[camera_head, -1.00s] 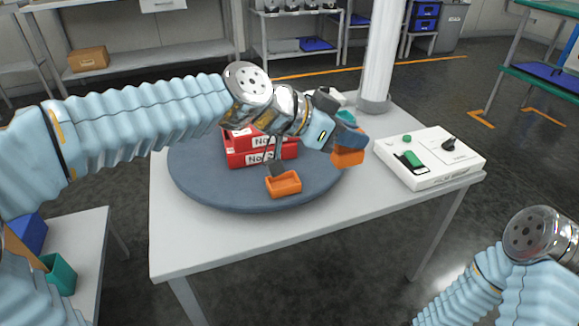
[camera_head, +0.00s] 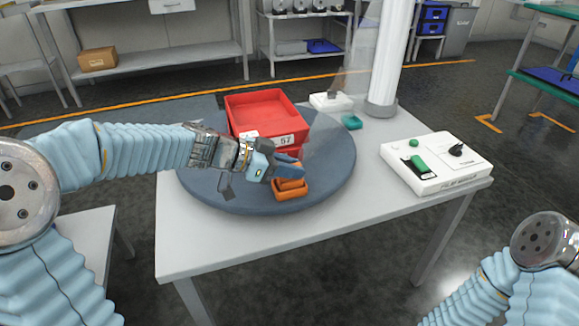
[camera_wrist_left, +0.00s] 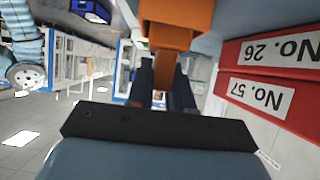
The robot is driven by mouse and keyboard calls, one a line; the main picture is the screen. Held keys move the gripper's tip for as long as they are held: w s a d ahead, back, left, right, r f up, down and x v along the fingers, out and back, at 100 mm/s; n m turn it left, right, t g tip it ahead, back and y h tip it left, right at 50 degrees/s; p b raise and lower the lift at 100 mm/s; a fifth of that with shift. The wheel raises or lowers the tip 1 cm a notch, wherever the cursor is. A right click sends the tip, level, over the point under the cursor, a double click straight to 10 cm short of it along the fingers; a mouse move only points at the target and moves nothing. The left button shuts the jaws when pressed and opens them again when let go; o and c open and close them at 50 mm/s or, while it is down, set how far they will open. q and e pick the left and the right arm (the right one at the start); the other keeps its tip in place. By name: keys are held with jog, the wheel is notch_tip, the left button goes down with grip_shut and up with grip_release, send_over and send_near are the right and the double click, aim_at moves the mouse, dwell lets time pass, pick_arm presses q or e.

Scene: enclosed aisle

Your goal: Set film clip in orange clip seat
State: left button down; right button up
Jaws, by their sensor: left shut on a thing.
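The orange clip seat (camera_head: 291,194) is a small open orange box on the round blue-grey turntable, in front of the red bins. My left gripper (camera_head: 289,170) is right over it, with its fingers shut on the orange film clip (camera_head: 291,184). The clip is at the seat's opening; I cannot tell whether it is inside or just above. In the left wrist view, an orange stem (camera_wrist_left: 164,68) is between the dark fingers, below a wider orange part. My right gripper is out of view; only part of that arm shows at lower right.
Stacked red bins (camera_head: 264,112) with number labels stand behind the seat on the turntable (camera_head: 220,190). A white control box (camera_head: 434,163) is at the table's right. A teal piece (camera_head: 351,122) and a white pillar (camera_head: 387,60) are at the back. The table's front is clear.

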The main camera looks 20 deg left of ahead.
pick_arm(q)
jog(key=shift+f, duration=0.2)
jog(key=shift+f+b, duration=0.15)
jog(key=shift+b, duration=0.15)
jog(key=c, duration=1)
grip_release()
jog(key=shift+r+p, duration=0.3)
jog(key=shift+p, duration=0.1)
jog(key=b+v, duration=0.1)
jog(key=v, duration=1.1)
jog(key=shift+f, duration=0.15)
